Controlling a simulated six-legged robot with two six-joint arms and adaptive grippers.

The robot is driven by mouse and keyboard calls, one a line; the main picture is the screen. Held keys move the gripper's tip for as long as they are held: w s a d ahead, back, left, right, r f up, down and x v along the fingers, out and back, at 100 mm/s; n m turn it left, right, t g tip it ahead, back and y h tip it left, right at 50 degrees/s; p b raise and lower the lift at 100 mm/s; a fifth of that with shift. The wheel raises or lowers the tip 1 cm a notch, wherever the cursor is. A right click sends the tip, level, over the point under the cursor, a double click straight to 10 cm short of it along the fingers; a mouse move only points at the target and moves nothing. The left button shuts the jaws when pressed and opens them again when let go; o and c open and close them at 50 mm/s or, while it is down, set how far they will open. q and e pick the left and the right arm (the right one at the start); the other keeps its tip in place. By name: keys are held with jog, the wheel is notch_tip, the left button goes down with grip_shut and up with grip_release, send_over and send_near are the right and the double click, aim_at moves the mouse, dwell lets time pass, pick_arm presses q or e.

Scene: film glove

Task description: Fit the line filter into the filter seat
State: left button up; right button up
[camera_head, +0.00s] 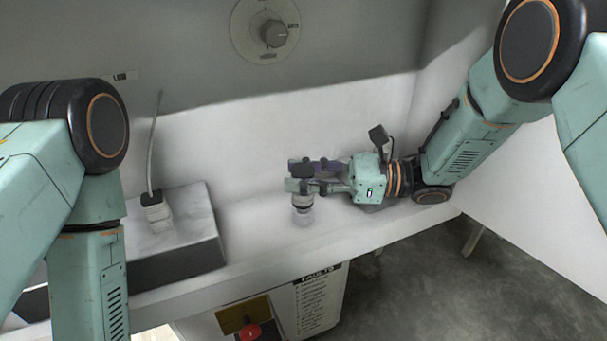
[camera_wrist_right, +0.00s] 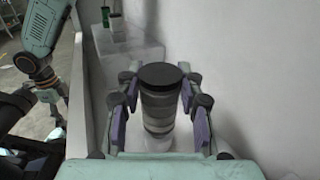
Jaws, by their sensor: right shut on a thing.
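My right gripper (camera_head: 303,182) is shut on the line filter (camera_head: 303,201), a short grey, ribbed cylinder with a dark cap. It is upright over the white shelf. In the right wrist view the filter (camera_wrist_right: 158,112) stands between the purple-padded fingers (camera_wrist_right: 158,105), its round black cap up. A pale, rounded shape (camera_head: 303,218) shows just under the filter; I cannot tell whether it is part of the filter or a separate thing. A pale fitting (camera_head: 155,212) with a thin upright line stands on a block to the left. I cannot tell for sure which thing is the filter seat.
The white-topped block (camera_head: 205,213) with dark sides stands on the shelf (camera_head: 262,258) at the left. A wall with a dial (camera_head: 273,33) is behind. A panel with a red button (camera_head: 249,331) is below the front edge. The shelf between block and gripper is clear.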

jog(key=shift+f+b, duration=0.7)
jog(key=shift+f, duration=0.05)
jog(key=o, duration=1.3)
jog(key=shift+c, duration=0.2)
jog(key=shift+r, duration=0.15)
notch_tip(320, 180, up, 10)
jog(key=shift+f, duration=0.1)
